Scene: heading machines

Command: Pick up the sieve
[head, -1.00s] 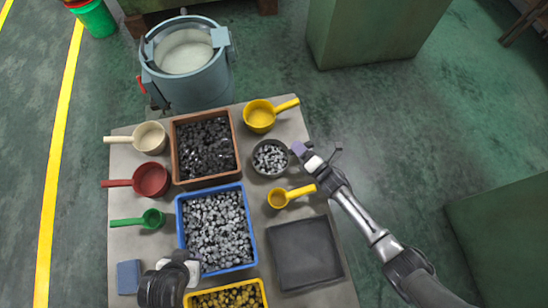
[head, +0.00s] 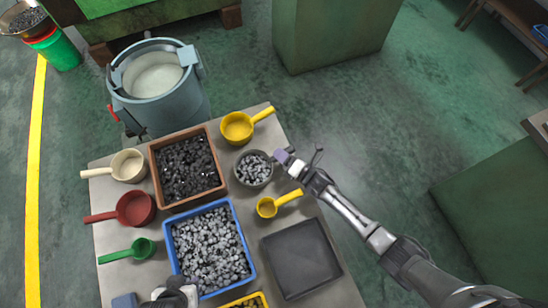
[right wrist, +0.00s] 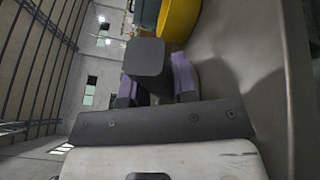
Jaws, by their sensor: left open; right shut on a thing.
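The sieve (head: 253,168) appears to be the dark round bowl filled with grey metal bits at the table's right edge. My right gripper (head: 285,157), with purple fingertips, is at its right side. In the right wrist view, the gripper (right wrist: 155,88) is shut on a dark block that looks like the sieve's handle (right wrist: 148,58). The sieve's bowl is not clear in that view. I cannot tell whether it touches the table. My left gripper (head: 172,295) is open, at the bottom edge near the blue bin, and partly cut off.
A brown bin (head: 187,168) and a blue bin (head: 210,247) hold metal bits. Yellow scoops (head: 238,127) (head: 267,207) lie near the sieve. A black tray (head: 302,258) lies in front. Cream, red and green scoops line the left. A large pot (head: 158,90) stands behind.

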